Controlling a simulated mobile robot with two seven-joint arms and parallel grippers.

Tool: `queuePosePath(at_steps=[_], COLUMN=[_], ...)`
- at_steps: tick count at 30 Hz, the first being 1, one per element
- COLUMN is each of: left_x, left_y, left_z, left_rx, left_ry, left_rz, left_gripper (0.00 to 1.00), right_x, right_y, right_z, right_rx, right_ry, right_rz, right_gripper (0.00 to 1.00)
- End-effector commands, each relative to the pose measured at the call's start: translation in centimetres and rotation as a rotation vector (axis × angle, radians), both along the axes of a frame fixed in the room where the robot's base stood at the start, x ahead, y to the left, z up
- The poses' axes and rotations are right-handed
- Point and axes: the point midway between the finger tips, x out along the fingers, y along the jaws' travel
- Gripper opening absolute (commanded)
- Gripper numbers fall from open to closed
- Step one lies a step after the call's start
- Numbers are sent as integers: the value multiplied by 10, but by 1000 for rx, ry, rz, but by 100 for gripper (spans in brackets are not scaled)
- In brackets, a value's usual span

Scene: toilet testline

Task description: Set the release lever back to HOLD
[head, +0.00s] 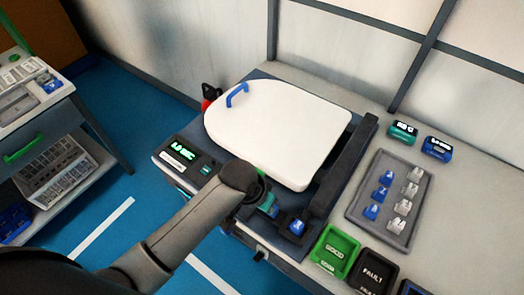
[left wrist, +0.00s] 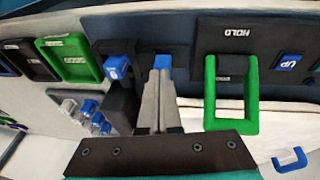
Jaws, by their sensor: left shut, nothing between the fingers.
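The release lever (left wrist: 232,95) is a green rectangular loop on a dark panel (left wrist: 205,62) in the left wrist view. The word HOLD is on the panel beyond the loop's far end. A second small label shows inside the loop, too small to read. My left gripper (left wrist: 161,78) is shut and empty, beside the lever on its left, with a gap between them. A small blue part shows at the fingertips; I cannot tell whether they touch it. In the head view my left arm and gripper hide the lever. My right gripper is in neither view.
A white lid (head: 285,125) with a blue handle (head: 237,95) covers the test stand. A blue key (head: 297,226) sits near its front edge. Green (head: 335,252) and black (head: 375,272) bins and a grey tray (head: 390,198) of small parts stand to the right.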

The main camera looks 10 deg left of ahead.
Motion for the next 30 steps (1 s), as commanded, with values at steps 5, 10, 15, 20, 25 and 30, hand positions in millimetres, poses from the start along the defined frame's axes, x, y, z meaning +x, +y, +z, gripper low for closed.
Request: queuePosePath(at_steps=[5, 10, 15, 20, 25, 30], left_x=[30, 57, 84, 106, 122, 128], left_y=[-7, -4, 8, 26, 41, 49], left_z=[18, 38, 60, 82, 100, 108], left_rx=[12, 46, 99, 151, 190, 206], left_ry=[20, 51, 84, 111, 132, 141], left_rz=[-43, -69, -69, -48, -21, -6], left_gripper=[0, 0, 0, 0, 0, 0], right_x=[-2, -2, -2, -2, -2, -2], right_y=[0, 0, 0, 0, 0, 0], right_z=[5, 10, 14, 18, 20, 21], right_rx=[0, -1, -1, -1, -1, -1], right_ry=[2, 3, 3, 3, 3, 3], right_rz=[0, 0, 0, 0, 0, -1], right_gripper=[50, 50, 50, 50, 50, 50])
